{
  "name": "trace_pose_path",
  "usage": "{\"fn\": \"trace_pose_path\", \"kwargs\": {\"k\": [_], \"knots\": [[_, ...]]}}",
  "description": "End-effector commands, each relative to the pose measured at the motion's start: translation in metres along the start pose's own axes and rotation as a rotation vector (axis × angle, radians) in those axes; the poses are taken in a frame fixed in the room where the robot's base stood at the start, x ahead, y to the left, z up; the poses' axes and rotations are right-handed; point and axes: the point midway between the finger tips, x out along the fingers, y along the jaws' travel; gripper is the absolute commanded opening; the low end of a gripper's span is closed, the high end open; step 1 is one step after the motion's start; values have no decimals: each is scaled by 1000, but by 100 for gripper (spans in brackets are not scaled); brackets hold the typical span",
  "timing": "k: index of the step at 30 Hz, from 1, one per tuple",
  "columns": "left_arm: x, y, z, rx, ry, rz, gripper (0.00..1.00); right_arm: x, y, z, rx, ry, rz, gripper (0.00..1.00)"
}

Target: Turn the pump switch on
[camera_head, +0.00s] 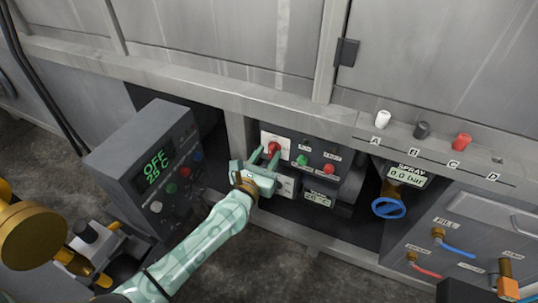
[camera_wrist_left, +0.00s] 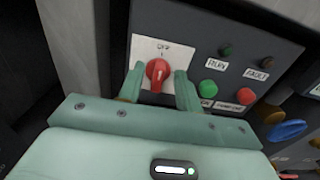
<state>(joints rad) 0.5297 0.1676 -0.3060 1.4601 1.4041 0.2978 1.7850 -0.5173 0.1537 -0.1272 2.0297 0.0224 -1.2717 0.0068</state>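The pump switch (camera_wrist_left: 158,72) is a red rotary knob on a white plate on a dark control panel, with OFF printed above it. Its grip stands roughly upright, toward that mark. In the head view the knob (camera_head: 274,147) shows at the panel's upper left. My left gripper (camera_head: 265,157) reaches in from the lower left. In the left wrist view its two fingers (camera_wrist_left: 159,88) stand apart on either side of the knob, with a gap visible at the left. I cannot tell if either finger touches it. My right gripper is not in view.
Green (camera_wrist_left: 208,90) and red (camera_wrist_left: 245,97) buttons sit right of the knob. A separate control box (camera_head: 125,165) reading OFF, 25 C stands at the left. A blue valve wheel (camera_head: 389,208) is under the SPRAY gauge. A metal ledge (camera_head: 230,95) runs above the panel.

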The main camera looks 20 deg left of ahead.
Motion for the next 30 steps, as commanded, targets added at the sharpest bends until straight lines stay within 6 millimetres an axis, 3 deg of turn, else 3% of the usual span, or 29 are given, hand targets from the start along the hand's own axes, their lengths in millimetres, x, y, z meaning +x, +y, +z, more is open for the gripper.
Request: {"fn": "trace_pose_path", "kwargs": {"k": [11,15,30], "knots": [[9,0,0,1,0,-1,35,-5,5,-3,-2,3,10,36],[9,0,0,1,0,-1,1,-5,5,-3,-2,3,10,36],[9,-1,1,78,0,0,0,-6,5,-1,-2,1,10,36]]}}
